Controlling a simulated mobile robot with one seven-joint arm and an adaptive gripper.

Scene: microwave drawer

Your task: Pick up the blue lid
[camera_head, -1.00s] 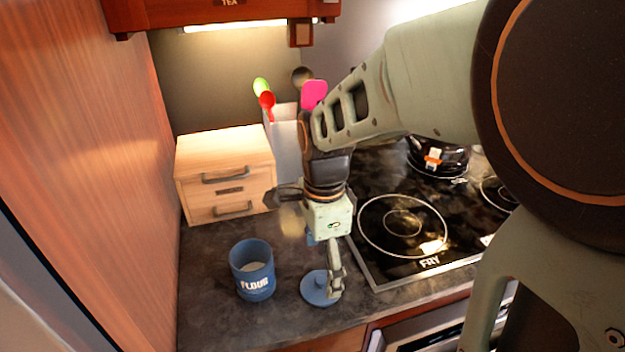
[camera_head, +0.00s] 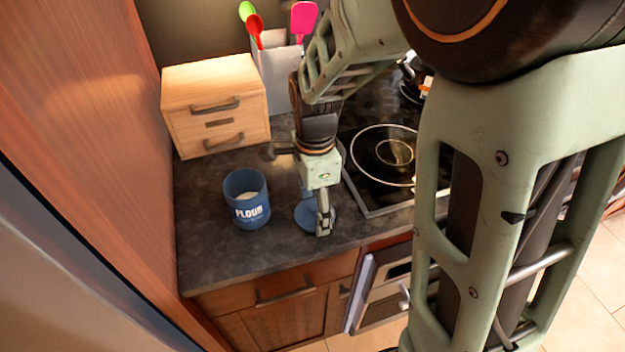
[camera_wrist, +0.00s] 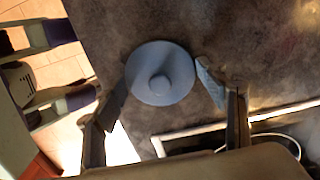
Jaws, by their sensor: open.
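The blue lid (camera_head: 306,215) lies flat on the dark counter near its front edge, partly hidden by my gripper in the head view. In the wrist view the round lid (camera_wrist: 161,88) has a small knob at its middle and lies between and just beyond my fingertips. My gripper (camera_head: 317,215) points down over the lid. Its fingers (camera_wrist: 160,93) stand open, one on each side of the lid. I cannot tell whether they touch it.
A blue flour canister (camera_head: 247,199), open at the top, stands left of the lid. A wooden drawer box (camera_head: 215,104) and a utensil holder (camera_head: 275,75) stand behind. The cooktop (camera_head: 370,195) borders the lid's right side. The counter's front edge is close.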

